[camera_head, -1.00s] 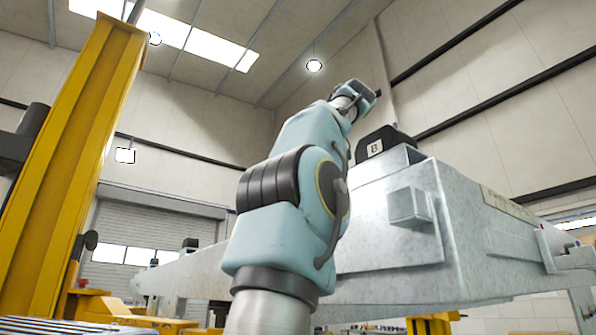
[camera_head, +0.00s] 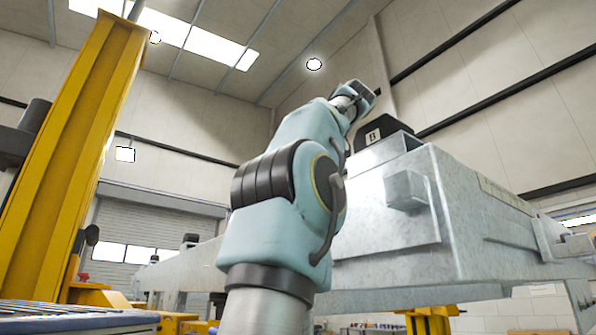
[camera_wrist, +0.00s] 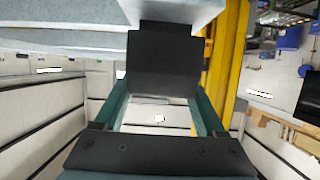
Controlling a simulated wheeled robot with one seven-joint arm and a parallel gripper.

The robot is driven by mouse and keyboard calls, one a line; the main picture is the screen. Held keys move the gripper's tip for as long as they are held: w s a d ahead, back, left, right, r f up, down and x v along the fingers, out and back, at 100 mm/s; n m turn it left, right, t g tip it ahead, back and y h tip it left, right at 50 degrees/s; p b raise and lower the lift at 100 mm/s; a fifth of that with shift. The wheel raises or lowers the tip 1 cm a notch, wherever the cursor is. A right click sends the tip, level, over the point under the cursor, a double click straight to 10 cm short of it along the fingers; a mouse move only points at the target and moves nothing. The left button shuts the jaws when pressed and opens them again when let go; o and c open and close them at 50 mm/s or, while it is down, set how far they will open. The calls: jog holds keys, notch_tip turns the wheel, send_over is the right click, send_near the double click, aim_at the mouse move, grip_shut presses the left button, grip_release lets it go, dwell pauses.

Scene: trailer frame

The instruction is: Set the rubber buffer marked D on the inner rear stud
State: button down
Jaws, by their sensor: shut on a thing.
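In the wrist view my gripper (camera_wrist: 164,80) has its two teal fingers shut on a plain black block (camera_wrist: 165,58), seemingly the rubber buffer. No letter shows on its visible face. The block's upper part overlaps the pale metal trailer frame (camera_wrist: 62,38) in the picture; I cannot tell whether they touch. In the head view the galvanised frame (camera_head: 385,240) fills the right side. A black buffer marked B (camera_head: 392,137) stands on top of it, beyond its near end. The inner rear stud is not visible.
A yellow post (camera_head: 65,150) rises at the left. A blue-edged tray or bench (camera_head: 85,318) lies at lower left. A yellow stand (camera_head: 430,320) is under the frame. The space above the frame is open up to the wall and roof.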

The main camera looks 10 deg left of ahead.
jog(key=shift+f, duration=0.2)
grip_release()
